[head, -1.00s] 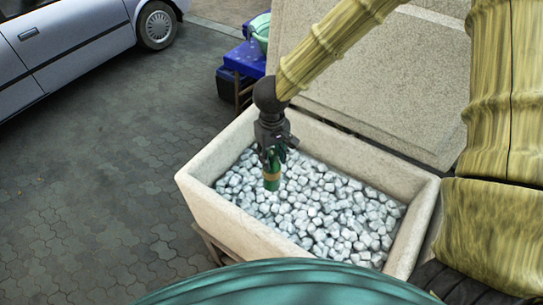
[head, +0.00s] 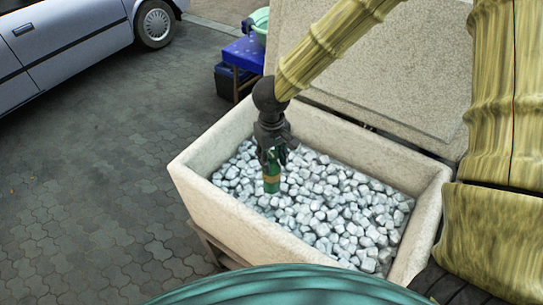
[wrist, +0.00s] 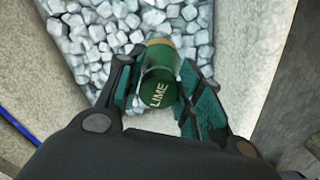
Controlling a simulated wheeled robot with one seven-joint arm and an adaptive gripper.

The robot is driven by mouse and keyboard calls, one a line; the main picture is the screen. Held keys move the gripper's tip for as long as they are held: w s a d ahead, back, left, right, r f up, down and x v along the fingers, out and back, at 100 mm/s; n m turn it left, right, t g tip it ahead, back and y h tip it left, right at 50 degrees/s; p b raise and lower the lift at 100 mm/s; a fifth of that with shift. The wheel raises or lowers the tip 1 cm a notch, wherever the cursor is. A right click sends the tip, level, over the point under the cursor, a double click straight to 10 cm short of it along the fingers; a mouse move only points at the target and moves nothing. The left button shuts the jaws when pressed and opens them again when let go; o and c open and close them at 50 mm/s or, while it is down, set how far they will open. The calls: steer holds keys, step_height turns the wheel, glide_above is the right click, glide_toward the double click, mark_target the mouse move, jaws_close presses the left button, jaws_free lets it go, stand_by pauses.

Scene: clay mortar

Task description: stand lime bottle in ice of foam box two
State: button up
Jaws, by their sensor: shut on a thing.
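My gripper (head: 273,152) is shut on the lime bottle (head: 272,178), a green bottle with a tan band, held upright with its lower end down at the ice. In the wrist view the bottle's dark green cap (wrist: 158,94) reads LIME and sits between the two teal finger pads of my gripper (wrist: 165,100). The foam box (head: 235,215) is an off-white open box filled with ice cubes (head: 335,215). The bottle is over the left part of the ice, near the back left wall. I cannot tell whether its base touches the ice or is sunk in it.
The box's lid (head: 390,75) stands tilted open behind it. A blue table (head: 245,52) with a green bowl-like thing (head: 262,22) stands behind left. A silver car (head: 70,40) is parked at upper left. The paved ground (head: 110,170) on the left is clear.

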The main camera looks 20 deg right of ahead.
steer(key=shift+f, duration=4.15)
steer(key=shift+p, duration=0.65)
steer(key=shift+f, duration=0.55)
steer(key=o, duration=1.2)
steer(key=shift+o, duration=0.4)
steer(key=o, duration=0.4)
